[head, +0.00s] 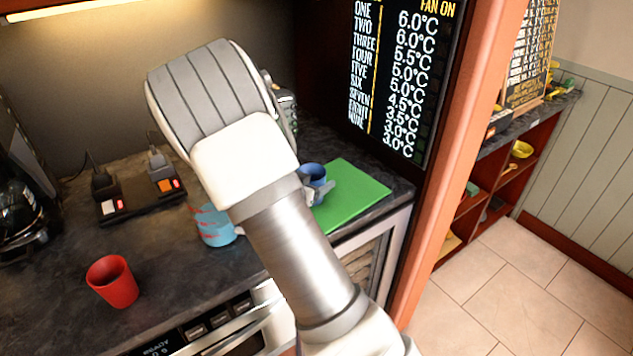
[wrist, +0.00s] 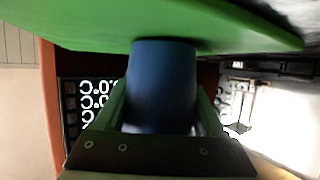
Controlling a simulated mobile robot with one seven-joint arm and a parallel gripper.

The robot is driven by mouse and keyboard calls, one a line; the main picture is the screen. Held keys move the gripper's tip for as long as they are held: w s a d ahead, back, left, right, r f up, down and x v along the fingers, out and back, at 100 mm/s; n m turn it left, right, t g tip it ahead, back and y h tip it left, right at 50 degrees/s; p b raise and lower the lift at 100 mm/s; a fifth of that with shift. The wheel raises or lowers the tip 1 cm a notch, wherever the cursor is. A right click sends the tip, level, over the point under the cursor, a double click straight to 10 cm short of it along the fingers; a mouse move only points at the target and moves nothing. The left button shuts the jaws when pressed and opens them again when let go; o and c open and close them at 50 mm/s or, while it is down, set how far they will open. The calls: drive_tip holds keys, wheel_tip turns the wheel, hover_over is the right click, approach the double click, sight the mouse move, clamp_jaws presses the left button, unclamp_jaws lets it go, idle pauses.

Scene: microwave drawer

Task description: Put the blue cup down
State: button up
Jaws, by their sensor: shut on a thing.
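The blue cup (head: 311,173) is at the left part of the green board (head: 352,192) on the dark counter, partly hidden behind my arm. My gripper (head: 318,191) is shut on it. In the wrist view the blue cup (wrist: 162,85) sits between the two fingers of my gripper (wrist: 165,115), and the green board (wrist: 90,25) spans the top of that picture. The cup's end meets the board's edge in that view; I cannot tell whether they touch.
A red cup (head: 113,282) stands at the counter's front left. A light blue cup with red marks (head: 213,227) stands beside my arm. A power strip (head: 140,201) and a dark coffee maker (head: 18,215) are at the left. A screen panel (head: 405,75) rises behind the board.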

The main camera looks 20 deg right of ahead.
drive_tip(key=shift+f, duration=0.25)
drive_tip(key=o, duration=1.4)
drive_tip(key=shift+r, duration=0.1)
drive_tip(key=shift+r, duration=0.3)
drive_tip(key=p+v, duration=0.1)
drive_tip(key=v, duration=0.6)
drive_tip(key=shift+s+a, duration=0.15)
drive_tip(key=shift+a, duration=0.05)
